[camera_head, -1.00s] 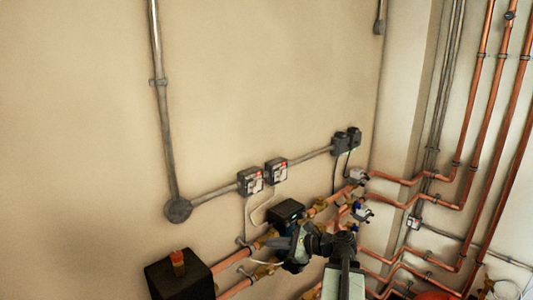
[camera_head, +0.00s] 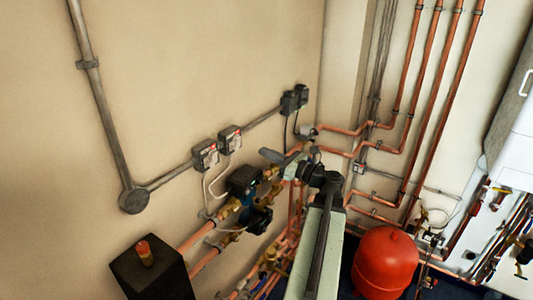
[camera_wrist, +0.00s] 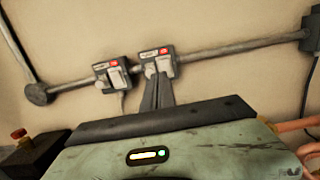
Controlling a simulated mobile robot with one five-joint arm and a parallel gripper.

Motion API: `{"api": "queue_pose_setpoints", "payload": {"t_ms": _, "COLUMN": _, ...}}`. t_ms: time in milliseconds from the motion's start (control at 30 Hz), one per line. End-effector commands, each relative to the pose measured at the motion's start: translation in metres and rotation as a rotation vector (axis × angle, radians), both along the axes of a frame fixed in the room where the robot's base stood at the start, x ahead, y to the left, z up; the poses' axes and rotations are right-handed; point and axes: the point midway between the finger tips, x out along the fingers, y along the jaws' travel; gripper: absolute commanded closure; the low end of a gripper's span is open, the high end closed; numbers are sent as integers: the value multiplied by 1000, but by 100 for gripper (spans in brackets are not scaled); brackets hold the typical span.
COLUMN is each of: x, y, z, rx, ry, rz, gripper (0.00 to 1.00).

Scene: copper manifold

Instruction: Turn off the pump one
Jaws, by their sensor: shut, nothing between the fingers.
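Two grey switch boxes with red marks sit side by side on the wall conduit. The left box (camera_head: 205,154) and the right box (camera_head: 230,139) also show in the wrist view, left (camera_wrist: 113,75) and right (camera_wrist: 158,63). Their labels are too small to read, so I cannot tell which serves pump one. My gripper (camera_head: 264,154) is shut and empty, right of the boxes in the head view. In the wrist view its fingertips (camera_wrist: 156,78) overlap the lower part of the right box; contact cannot be told. Two dark pumps, upper (camera_head: 243,180) and lower (camera_head: 259,219), sit on the pipes below.
A black box with a red-topped button (camera_head: 145,253) stands at lower left. Dark sockets (camera_head: 294,100) are on the conduit to the right. Copper pipes (camera_head: 345,130) run along the corner. A red tank (camera_head: 385,262) and a white boiler (camera_head: 508,150) are at right.

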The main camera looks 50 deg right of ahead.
Motion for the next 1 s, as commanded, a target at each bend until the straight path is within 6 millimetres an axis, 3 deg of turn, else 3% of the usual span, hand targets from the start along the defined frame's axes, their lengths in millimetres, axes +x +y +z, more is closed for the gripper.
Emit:
{"api": "queue_pose_setpoints", "payload": {"t_ms": 200, "x": 50, "y": 3, "z": 8, "rx": 0, "ry": 0, "rz": 3, "gripper": 100}}
{"api": "queue_pose_setpoints", "payload": {"t_ms": 400, "x": 83, "y": 7, "z": 11, "rx": 0, "ry": 0, "rz": 3, "gripper": 100}}
{"api": "queue_pose_setpoints", "payload": {"t_ms": 600, "x": 97, "y": 9, "z": 12, "rx": 0, "ry": 0, "rz": 2, "gripper": 100}}
{"api": "queue_pose_setpoints", "payload": {"t_ms": 1000, "x": 104, "y": 9, "z": 16, "rx": 0, "ry": 0, "rz": 3, "gripper": 100}}
